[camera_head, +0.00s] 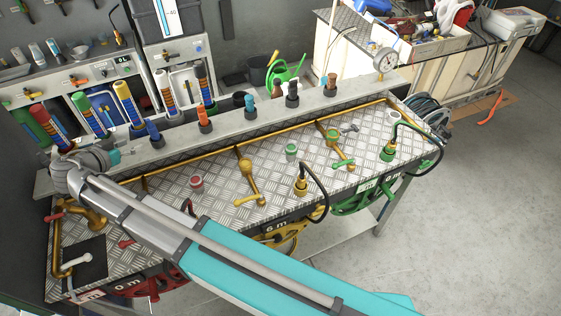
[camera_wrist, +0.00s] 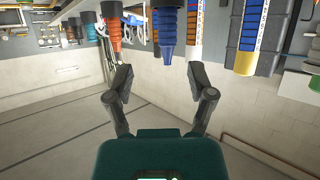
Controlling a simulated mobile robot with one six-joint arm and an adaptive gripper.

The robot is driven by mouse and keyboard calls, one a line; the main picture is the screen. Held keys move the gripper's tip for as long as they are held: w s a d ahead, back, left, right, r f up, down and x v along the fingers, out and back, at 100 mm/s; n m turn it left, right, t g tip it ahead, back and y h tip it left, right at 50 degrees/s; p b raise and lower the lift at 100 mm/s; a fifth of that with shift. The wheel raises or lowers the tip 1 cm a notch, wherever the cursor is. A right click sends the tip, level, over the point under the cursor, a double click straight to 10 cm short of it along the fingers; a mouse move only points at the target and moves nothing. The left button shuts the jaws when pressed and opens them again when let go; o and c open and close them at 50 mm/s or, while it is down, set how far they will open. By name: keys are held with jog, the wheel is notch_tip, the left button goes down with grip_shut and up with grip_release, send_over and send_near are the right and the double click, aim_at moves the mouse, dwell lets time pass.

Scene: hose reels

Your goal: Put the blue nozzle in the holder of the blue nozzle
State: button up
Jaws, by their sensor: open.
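A blue nozzle (camera_head: 153,131) stands upright in a dark collar on the grey ledge behind the bench. The wrist view looks upside down, and there the blue nozzle (camera_wrist: 166,28) shows straight ahead of my gripper (camera_wrist: 161,72). The gripper is open and empty; its two fingers are spread either side of the nozzle's line, apart from it. In the head view only the gripper's teal body (camera_head: 114,157) shows, left of the blue nozzle; its fingers are unclear. I cannot tell which collar is the blue nozzle's own holder.
An orange nozzle (camera_head: 204,117) stands right of the blue one, also in the wrist view (camera_wrist: 112,28); a teal nozzle (camera_head: 250,105) and others follow along the ledge. Striped tubes (camera_head: 125,105) stand behind. The chequer-plate bench (camera_head: 222,172) carries valves, and hose reels hang below.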

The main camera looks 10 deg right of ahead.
jog(key=w+d+f+n+g+y, duration=0.1)
jog(key=d+f+g, duration=0.3)
jog(key=d, duration=1)
jog(key=w+d+f+n+g, duration=0.1)
jog(key=d+f+n+g, duration=0.15)
jog(key=d, duration=1.15)
jog(key=shift+s+d+f+n+g+y, duration=0.45)
jog(key=shift+s+d+f+g+y, duration=0.85)
jog(key=shift+d, duration=2)
jog(key=shift+s+d+f+n+g+y, duration=0.25)
jog(key=shift+s+d+n+y, duration=0.35)
jog(key=shift+s+d, duration=2.05)
jog(key=shift+s+d+f+n+g+y, duration=0.3)
jog(key=shift+s+d+f+g+y, duration=0.65)
jog(key=shift+d, duration=3)
jog(key=shift+s+r+t+y, duration=0.1)
jog(key=shift+r+t+y, duration=0.05)
jog(key=shift+t+y, duration=0.1)
